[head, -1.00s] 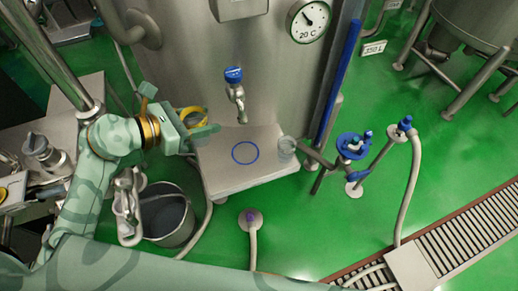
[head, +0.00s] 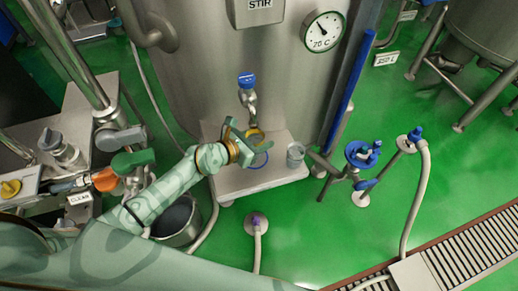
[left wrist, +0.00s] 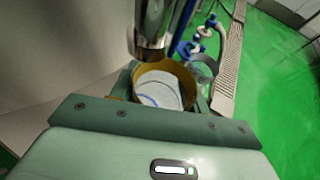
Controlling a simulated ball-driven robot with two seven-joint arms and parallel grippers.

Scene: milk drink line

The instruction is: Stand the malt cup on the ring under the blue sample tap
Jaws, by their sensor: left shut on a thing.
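My left gripper (head: 252,140) is shut on the malt cup (head: 256,133), whose amber rim shows between the fingers. The cup is just below the blue-handled sample tap (head: 247,82). In the left wrist view the amber cup (left wrist: 137,88) is roughly upright, with the steel spout (left wrist: 152,25) close beside its far rim. A blue arc and pale surface show inside the cup's outline. The blue ring (head: 258,167) on the steel shelf (head: 235,184) is partly hidden by the gripper and cup. I cannot tell whether the cup touches the shelf. My right gripper is out of view.
A clear cup (head: 295,153) stands on the shelf right of the ring. The tank (head: 200,70) with its dial (head: 323,31) rises behind. A grey bucket (head: 177,222) is below left of the shelf. Blue-handled floor valves (head: 362,153) stand to the right.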

